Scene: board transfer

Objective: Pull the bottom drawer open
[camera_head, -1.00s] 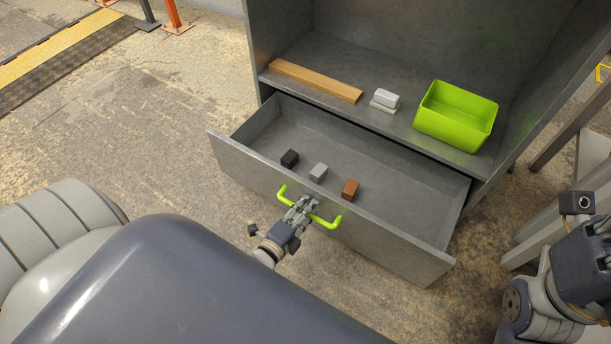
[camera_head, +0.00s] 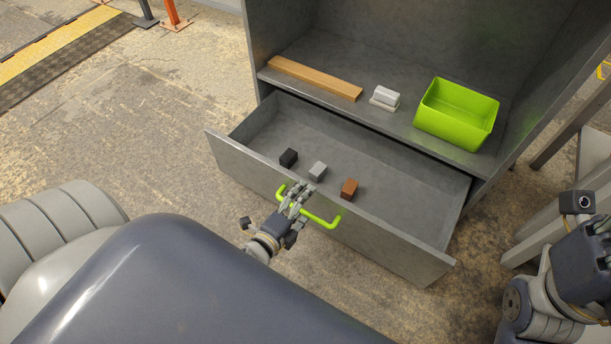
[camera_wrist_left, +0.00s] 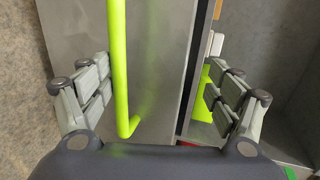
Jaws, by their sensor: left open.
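The bottom drawer (camera_head: 330,232) is pulled far out of the grey cabinet. Its green bar handle (camera_head: 321,221) is on the front panel. My left gripper (camera_head: 297,194) is at the handle's left half in the head view. In the left wrist view its fingers (camera_wrist_left: 165,88) are spread wide, with the green handle (camera_wrist_left: 119,60) between them, nearer the left finger and not clasped. The drawer holds a black block (camera_head: 289,158), a grey block (camera_head: 318,171) and a brown block (camera_head: 349,188). The right gripper's fingers are not in view.
On the shelf above the drawer lie a wooden board (camera_head: 315,79) and a small white object (camera_head: 386,97). A green bin (camera_head: 456,114) stands to their right. The floor left of the drawer is clear. My right arm is at the right edge.

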